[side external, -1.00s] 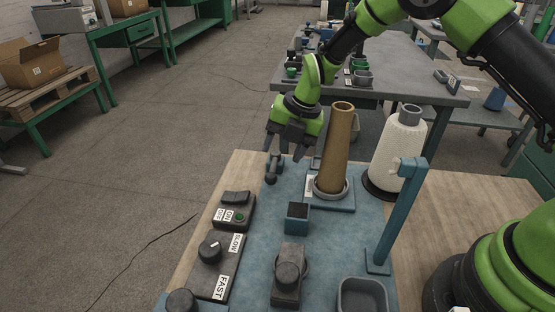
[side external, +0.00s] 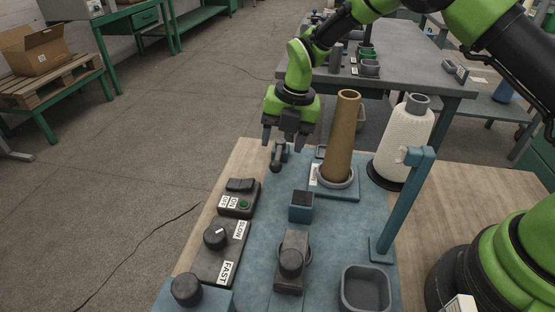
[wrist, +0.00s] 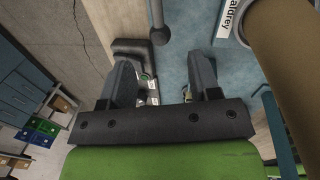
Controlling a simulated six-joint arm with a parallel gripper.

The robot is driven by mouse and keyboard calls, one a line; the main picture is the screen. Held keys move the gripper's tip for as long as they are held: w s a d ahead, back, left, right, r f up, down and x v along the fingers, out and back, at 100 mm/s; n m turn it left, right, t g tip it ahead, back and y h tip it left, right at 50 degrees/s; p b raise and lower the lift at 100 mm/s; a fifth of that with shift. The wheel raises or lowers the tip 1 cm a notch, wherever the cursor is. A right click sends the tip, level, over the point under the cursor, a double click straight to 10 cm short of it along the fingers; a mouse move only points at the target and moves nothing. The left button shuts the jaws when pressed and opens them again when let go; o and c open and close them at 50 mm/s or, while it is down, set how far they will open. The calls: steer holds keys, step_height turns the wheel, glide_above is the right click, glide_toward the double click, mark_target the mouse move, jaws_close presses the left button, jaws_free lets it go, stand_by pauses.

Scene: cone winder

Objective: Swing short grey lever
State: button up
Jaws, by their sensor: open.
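The short grey lever (side external: 276,165) has a round ball end and stands at the far edge of the blue plate, left of the brown tube. In the wrist view its rod and ball (wrist: 160,35) show at the top, lined up with the gap between my fingers and beyond their tips. My gripper (side external: 285,141) is open and points down by the lever, with its fingers apart. It also shows open in the wrist view (wrist: 161,78), with nothing between the fingers. Contact with the lever cannot be made out. The lever's base is partly hidden by my gripper.
The brown tube (side external: 343,135) stands close right of my gripper, with a white yarn cone (side external: 405,140) beyond. A teal post (side external: 405,205) rises at right. A switch box (side external: 239,198), a speed knob (side external: 216,235) and a grey tray (side external: 365,290) lie nearer.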

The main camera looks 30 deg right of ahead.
mark_target(277, 161)
steer(key=f, duration=0.4)
steer(key=a+f, duration=0.1)
steer(key=f, duration=0.1)
steer(key=shift+w+f, duration=0.2)
steer(key=shift+w, duration=0.2)
steer(key=shift+c, duration=0.5)
